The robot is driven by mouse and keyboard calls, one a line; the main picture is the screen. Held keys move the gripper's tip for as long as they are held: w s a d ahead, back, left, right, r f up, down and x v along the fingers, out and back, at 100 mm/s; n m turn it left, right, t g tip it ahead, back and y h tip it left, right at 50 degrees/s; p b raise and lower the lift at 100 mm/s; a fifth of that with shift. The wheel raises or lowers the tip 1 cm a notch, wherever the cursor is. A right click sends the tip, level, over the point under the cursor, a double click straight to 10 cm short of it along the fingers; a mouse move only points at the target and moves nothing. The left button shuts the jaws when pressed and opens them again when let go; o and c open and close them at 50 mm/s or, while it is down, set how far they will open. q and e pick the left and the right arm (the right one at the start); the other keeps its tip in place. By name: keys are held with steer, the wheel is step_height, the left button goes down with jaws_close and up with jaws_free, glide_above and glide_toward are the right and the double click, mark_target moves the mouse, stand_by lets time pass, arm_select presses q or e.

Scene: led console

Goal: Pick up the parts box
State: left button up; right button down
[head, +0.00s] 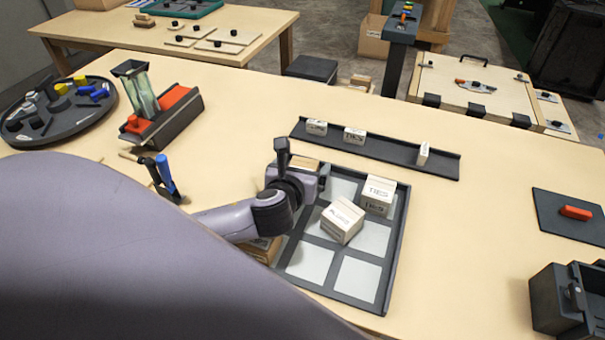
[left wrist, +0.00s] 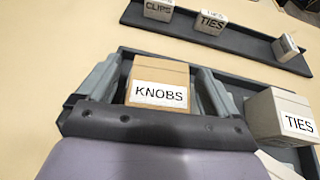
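A tan parts box labelled KNOBS (left wrist: 160,90) stands between the two fingers of my left gripper (left wrist: 160,88) in the left wrist view. Narrow gaps show between the fingers and the box's sides, so the gripper looks open around it. In the head view, my left gripper (head: 305,178) is over the back left of the divided tray (head: 388,268), with a bit of the tan box top (head: 304,164) showing behind it. A white-labelled box (head: 342,221) sits askew in the tray, and a TIES box (head: 378,196) stands at its right. My right gripper is not in view.
A dark rack (head: 395,152) with several small boxes lies behind the tray. Another box (head: 262,248) is partly hidden under my left arm. A tool holder (head: 165,182) and round tray (head: 60,125) are at left. A dark bin (head: 567,300) is at right.

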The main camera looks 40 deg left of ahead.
arm_select(q)
steer(key=c, duration=1)
steer(key=shift+c, duration=0.2)
steer(key=shift+r, duration=0.1)
